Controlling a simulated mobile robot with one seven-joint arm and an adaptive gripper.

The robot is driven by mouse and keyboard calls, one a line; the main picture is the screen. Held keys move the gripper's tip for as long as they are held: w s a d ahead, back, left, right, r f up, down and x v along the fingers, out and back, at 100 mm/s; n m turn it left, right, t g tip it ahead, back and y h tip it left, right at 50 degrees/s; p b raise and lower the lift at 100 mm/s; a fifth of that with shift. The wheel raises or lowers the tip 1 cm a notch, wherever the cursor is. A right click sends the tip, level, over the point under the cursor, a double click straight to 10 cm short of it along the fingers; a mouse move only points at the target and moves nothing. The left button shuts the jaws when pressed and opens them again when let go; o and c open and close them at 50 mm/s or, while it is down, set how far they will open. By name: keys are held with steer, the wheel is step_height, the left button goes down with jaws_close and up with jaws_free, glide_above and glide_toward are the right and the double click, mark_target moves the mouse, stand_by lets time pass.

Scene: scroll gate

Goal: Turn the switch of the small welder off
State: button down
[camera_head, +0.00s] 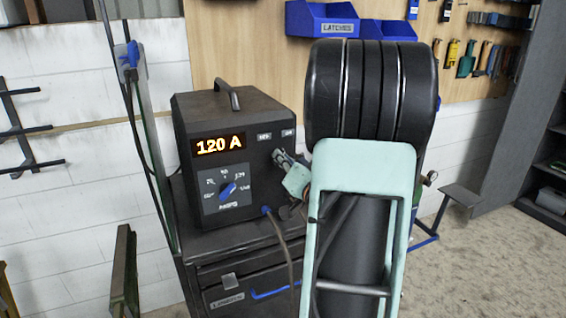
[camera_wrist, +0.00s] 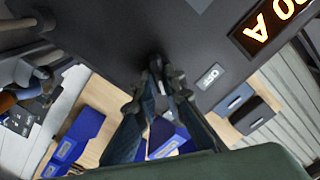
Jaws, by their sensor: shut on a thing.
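The small welder (camera_head: 240,109) is a dark box with a lit "120 A" display and a blue amps knob (camera_head: 228,190). My gripper (camera_head: 280,156) is at the upper right of its front face, below two small labels. In the wrist view my gripper (camera_wrist: 165,76) has its fingertips close together at the dark welder face (camera_wrist: 125,35), shut on the switch (camera_wrist: 156,62). The switch is mostly hidden between the fingertips, and its exact position cannot be told. An "OFF" label (camera_wrist: 210,76) is just right of the fingertips in that view.
The welder stands on a dark cabinet (camera_head: 238,272) with a drawer. A cable (camera_head: 284,240) hangs from the welder's front. Blue bins (camera_head: 322,20) and tools hang on the wooden wall board behind. Open floor (camera_head: 480,265) lies to the right.

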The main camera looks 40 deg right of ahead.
steer(key=shift+a+n+b, duration=0.15)
steer(key=shift+n+b, duration=3.6)
steer(key=shift+b, duration=0.25)
steer(key=shift+a+n+b, duration=0.15)
steer(key=shift+n+b, duration=3.6)
steer(key=shift+b, duration=0.2)
steer(key=c, duration=2)
jaws_free()
